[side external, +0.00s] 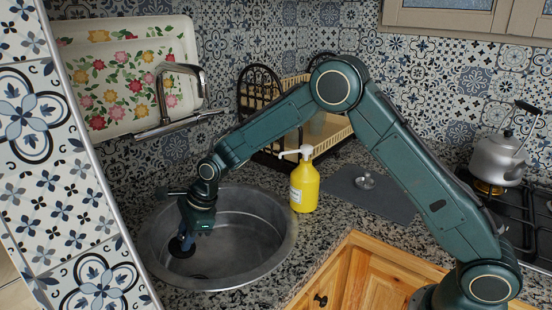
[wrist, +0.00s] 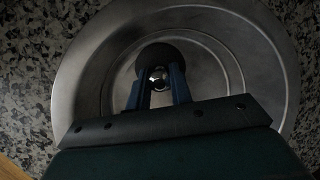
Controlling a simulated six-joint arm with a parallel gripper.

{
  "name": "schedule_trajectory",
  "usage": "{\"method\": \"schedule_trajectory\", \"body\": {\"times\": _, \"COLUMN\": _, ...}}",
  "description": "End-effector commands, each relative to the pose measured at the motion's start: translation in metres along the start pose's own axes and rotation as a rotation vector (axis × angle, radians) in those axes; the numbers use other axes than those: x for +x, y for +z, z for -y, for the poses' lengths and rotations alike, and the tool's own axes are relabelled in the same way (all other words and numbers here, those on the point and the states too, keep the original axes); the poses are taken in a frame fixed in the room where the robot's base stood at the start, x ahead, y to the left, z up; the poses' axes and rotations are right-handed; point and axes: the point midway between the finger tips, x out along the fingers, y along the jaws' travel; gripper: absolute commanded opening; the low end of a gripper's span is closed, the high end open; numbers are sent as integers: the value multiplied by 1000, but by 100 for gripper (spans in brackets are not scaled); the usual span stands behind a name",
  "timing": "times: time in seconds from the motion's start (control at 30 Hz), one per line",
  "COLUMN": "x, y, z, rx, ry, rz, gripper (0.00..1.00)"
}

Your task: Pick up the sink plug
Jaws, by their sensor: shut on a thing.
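The sink plug is a dark round disc with a small shiny knob; it shows in the wrist view (wrist: 158,58) between and beyond my fingertips. In the side view the plug (side external: 181,246) hangs under my gripper (side external: 186,232), inside the round steel sink (side external: 262,215). My gripper (wrist: 158,80) is shut on the plug's knob, with a blue finger on each side. The plug looks held above the sink's bottom, near the dark drain (side external: 197,277). The exact gap below it is hard to tell.
A faucet (side external: 162,100) stands behind the sink, before a floral tray (side external: 125,75). A yellow soap bottle (side external: 304,188) stands right of the sink. A grey mat (side external: 385,205) with a small glass-like object, a dish rack (side external: 300,115) and a kettle (side external: 499,157) on the stove are farther right.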

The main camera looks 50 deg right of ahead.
Motion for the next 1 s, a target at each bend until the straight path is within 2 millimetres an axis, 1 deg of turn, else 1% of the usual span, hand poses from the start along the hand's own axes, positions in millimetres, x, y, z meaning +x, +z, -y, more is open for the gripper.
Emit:
{"method": "schedule_trajectory", "body": {"times": 0.03, "x": -10, "y": 4, "z": 3, "rx": -1, "ry": -3, "rz": 2, "gripper": 0}}
{"method": "schedule_trajectory", "body": {"times": 0.1, "x": -20, "y": 8, "z": 5, "rx": 1, "ry": -3, "rz": 1, "gripper": 0}}
{"method": "schedule_trajectory", "body": {"times": 0.2, "x": -32, "y": 13, "z": 8, "rx": 1, "ry": -2, "rz": 1, "gripper": 0}}
{"method": "schedule_trajectory", "body": {"times": 0.33, "x": -42, "y": 18, "z": 10, "rx": 1, "ry": -1, "rz": 0, "gripper": 0}}
{"method": "schedule_trajectory", "body": {"times": 0.53, "x": -48, "y": 20, "z": 11, "rx": 1, "ry": 0, "rz": 0, "gripper": 0}}
{"method": "schedule_trajectory", "body": {"times": 1.0, "x": -48, "y": 20, "z": 11, "rx": 1, "ry": 0, "rz": 0, "gripper": 0}}
